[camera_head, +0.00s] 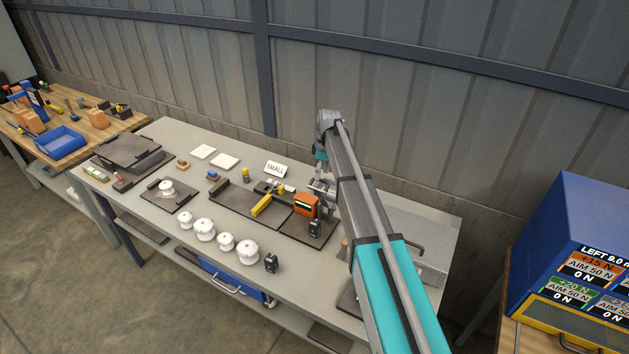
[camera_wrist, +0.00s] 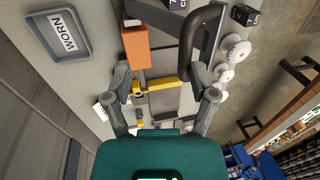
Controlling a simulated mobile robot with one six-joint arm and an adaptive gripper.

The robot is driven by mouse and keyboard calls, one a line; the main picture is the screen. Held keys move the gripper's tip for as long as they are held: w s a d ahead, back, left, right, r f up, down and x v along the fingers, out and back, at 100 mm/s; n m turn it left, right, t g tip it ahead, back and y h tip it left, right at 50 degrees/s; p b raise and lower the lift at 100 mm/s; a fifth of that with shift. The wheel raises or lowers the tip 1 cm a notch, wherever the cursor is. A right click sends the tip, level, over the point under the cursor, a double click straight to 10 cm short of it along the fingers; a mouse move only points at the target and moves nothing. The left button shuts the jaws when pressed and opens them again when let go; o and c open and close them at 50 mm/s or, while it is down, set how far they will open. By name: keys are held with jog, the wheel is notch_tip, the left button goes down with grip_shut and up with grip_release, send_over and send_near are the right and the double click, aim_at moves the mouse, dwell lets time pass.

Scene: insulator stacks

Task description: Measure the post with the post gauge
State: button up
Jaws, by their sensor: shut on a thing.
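An orange box with a lit display (camera_head: 306,205) stands on a dark base plate in the middle of the bench and also shows in the wrist view (camera_wrist: 135,46). A yellow bar (camera_head: 262,205) lies left of it; it shows between my finger ends in the wrist view (camera_wrist: 163,85). Which part is the post gauge I cannot tell for sure. My gripper (camera_head: 319,188) is low beside the orange box, on its far side. In the wrist view its two fingers (camera_wrist: 160,80) stand wide apart, and the held part is unclear. A dark looped handle (camera_wrist: 208,28) passes near the right finger.
White spools (camera_head: 226,242) stand along the front edge. A SMALL sign (camera_head: 275,169), white pads (camera_head: 203,152) and a dark block (camera_head: 130,151) stand farther back and left. A WORN tray (camera_wrist: 55,48) lies nearby. A blue display cabinet (camera_head: 570,250) is at the right.

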jog(key=shift+o, duration=1.3)
jog(key=shift+w+d+f, duration=0.2)
jog(key=shift+w+d, duration=0.25)
jog(key=shift+w, duration=0.1)
jog(key=shift+w+d+f, duration=0.2)
jog(key=shift+w+d, duration=0.2)
jog(key=shift+w, duration=0.1)
jog(key=w+d, duration=0.1)
jog(key=w+f, duration=0.1)
jog(key=w, duration=0.1)
jog(key=shift+d+b, duration=0.3)
jog(key=shift+d, duration=0.05)
grip_shut()
jog(key=shift+w+d+f+b, duration=0.2)
jog(key=shift+w+d+b, duration=0.3)
jog(key=shift+w, duration=0.45)
jog(key=shift+w+d, duration=0.2)
jog(key=shift+o, duration=1.4)
grip_release()
jog(key=shift+w+d+f, duration=0.1)
jog(key=shift+w, duration=0.05)
jog(key=shift+s, duration=0.25)
